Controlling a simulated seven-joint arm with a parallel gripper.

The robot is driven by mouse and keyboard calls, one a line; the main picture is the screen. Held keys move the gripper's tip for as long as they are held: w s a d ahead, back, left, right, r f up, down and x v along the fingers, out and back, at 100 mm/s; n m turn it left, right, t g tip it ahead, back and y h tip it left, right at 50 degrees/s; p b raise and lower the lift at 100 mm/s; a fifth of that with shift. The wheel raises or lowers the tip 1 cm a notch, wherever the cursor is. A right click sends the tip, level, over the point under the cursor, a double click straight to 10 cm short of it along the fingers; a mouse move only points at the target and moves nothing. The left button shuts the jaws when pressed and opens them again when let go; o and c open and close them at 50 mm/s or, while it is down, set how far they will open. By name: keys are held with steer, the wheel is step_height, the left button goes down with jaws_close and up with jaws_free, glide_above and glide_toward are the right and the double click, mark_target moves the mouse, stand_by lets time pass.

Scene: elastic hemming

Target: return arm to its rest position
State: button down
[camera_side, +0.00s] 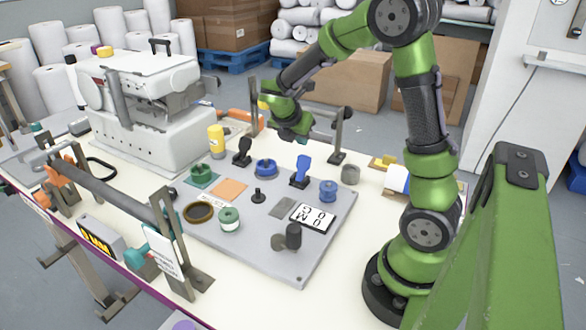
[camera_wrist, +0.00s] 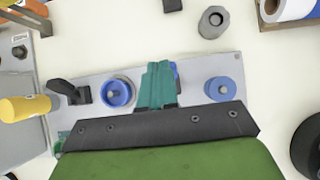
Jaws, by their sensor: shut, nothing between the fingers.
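My arm is green and black and arches over the work table in the side view. My gripper (camera_side: 300,136) hangs above the far part of the grey board (camera_side: 262,265), pointing down and apart from the parts below. In the wrist view the teal fingers (camera_wrist: 158,82) are together with nothing visible between them. A blue upright piece (camera_side: 301,170) and a blue ring-shaped part (camera_side: 265,168) stand on the board beneath. In the wrist view the fingers cover part of the board, and a sliver of blue shows behind them.
A white sewing machine (camera_side: 150,105) stands at the left. A yellow bottle (camera_side: 216,142), a grey post (camera_side: 338,135) and a grey nut-like part (camera_side: 350,174) are near the gripper. A metal roller bar (camera_side: 115,197) runs along the table's left side.

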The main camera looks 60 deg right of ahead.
step_height(320, 180, up, 7)
steer(key=a, duration=0.2)
steer(key=s+a+r+m+t+y, duration=0.1)
steer(key=s+a+m+t+y, duration=0.2)
steer(key=a+m, duration=0.7)
steer(key=s+a+r+m+t+y, duration=0.2)
steer(key=s+a+m+t+y, duration=0.2)
steer(key=a+m, duration=0.7)
steer(key=s+m+y, duration=0.1)
steer(key=s+y, duration=0.1)
steer(key=s, duration=0.2)
steer(key=shift+a+r, duration=0.25)
steer(key=shift+r, duration=0.05)
